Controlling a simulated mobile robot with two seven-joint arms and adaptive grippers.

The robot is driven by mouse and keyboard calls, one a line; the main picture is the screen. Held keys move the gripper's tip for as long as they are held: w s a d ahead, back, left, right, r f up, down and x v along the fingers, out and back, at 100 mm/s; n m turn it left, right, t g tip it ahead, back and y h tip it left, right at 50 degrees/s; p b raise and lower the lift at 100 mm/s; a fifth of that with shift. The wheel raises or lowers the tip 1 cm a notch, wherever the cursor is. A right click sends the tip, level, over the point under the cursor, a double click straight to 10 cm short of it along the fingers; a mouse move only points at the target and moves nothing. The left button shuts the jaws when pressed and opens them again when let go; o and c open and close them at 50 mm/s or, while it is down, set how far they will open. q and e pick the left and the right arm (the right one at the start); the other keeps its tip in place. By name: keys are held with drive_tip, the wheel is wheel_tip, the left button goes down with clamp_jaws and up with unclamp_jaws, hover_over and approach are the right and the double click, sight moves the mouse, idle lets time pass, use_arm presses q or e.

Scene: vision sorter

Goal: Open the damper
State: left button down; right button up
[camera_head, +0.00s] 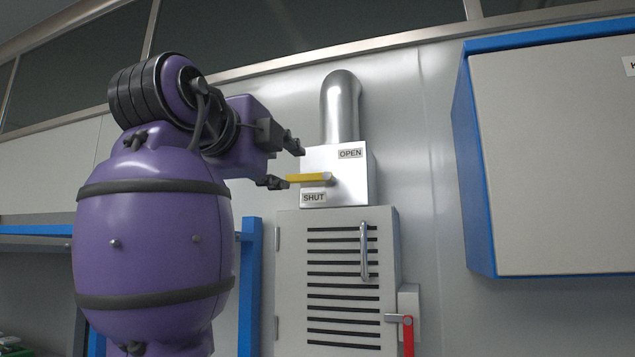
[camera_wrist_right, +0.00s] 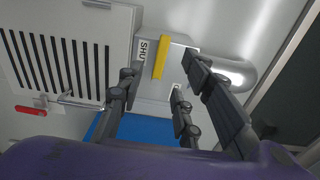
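The damper is a pale metal box (camera_head: 349,190) on the wall, at the foot of a shiny metal duct (camera_head: 340,105). Its yellow handle (camera_head: 308,178) lies level and points left, just above the SHUT label (camera_head: 314,197); the OPEN label (camera_head: 350,153) is higher at the right. My right gripper (camera_head: 284,164) is open and empty at the left of the handle. The lower finger is close to the handle's left end; I cannot tell if they touch. In the right wrist view the handle (camera_wrist_right: 160,57) shows ahead between the spread fingers (camera_wrist_right: 157,78). My left gripper is not in view.
Below the box is a grey louvred cabinet (camera_head: 290,270) with a vertical door handle (camera_head: 364,250). A red lever (camera_head: 408,335) is at its lower right. A blue-edged wall cabinet (camera_head: 475,170) stands out at the right. A blue frame (camera_head: 249,285) is behind my arm.

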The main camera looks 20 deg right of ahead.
sight(300, 178)
drive_tip(key=x, duration=0.7)
drive_tip(key=shift+d+r+p, duration=0.1)
drive_tip(key=shift+r+p, duration=0.05)
drive_tip(key=shift+p, duration=0.15)
drive_tip(key=shift+w+d, duration=0.25)
drive_tip(key=shift+w, duration=0.15)
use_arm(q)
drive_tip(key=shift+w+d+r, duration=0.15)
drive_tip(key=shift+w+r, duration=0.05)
use_arm(e)
clamp_jaws()
